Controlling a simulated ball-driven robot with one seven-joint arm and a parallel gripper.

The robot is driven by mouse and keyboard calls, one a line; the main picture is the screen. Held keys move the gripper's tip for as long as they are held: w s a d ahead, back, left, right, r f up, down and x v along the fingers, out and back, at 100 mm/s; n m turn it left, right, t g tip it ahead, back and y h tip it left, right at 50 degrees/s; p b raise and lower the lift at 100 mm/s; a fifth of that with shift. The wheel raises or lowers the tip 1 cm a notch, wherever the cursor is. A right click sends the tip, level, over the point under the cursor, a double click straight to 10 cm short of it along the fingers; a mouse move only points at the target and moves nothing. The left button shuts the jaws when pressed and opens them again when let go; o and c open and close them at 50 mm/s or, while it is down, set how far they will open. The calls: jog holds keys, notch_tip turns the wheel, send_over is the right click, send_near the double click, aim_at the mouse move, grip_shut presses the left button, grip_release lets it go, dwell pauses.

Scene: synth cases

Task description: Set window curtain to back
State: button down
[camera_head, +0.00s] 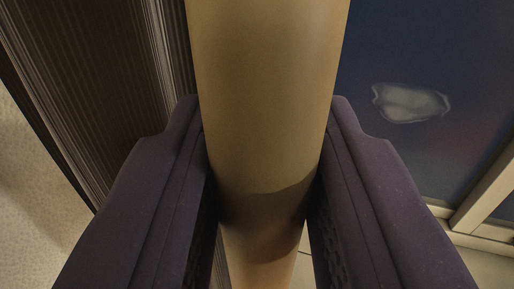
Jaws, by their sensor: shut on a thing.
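My gripper (265,115) shows as two dark purple fingers, one on each side of a smooth tan, rounded pole (265,60). The fingers press on the pole from left and right, so the gripper is shut on it. The pole runs from the top of the view down between the fingers, and its lower part lies in shadow. A dark, finely ribbed hanging surface (95,70), which looks like the curtain, is at the left, apart from the pole. Whether the pole is joined to it cannot be seen.
A dark blue window pane (430,50) with a pale blotch (410,102) fills the right side. Its light frame (485,195) runs along the lower right. A beige speckled wall or floor surface (30,170) is at the far left. Pale tiles (490,268) show at bottom right.

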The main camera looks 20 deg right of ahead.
jog(key=shift+a+r, duration=0.15)
jog(key=shift+r, duration=0.05)
jog(key=c, duration=1)
grip_release()
jog(key=shift+w+a, duration=0.1)
jog(key=shift+o, duration=0.3)
jog(key=shift+w+a+f, duration=0.1)
jog(key=shift+f, duration=0.05)
jog(key=shift+s, duration=0.25)
jog(key=v, duration=0.7)
jog(key=shift+s+b, duration=0.2)
jog(key=shift+b, duration=0.1)
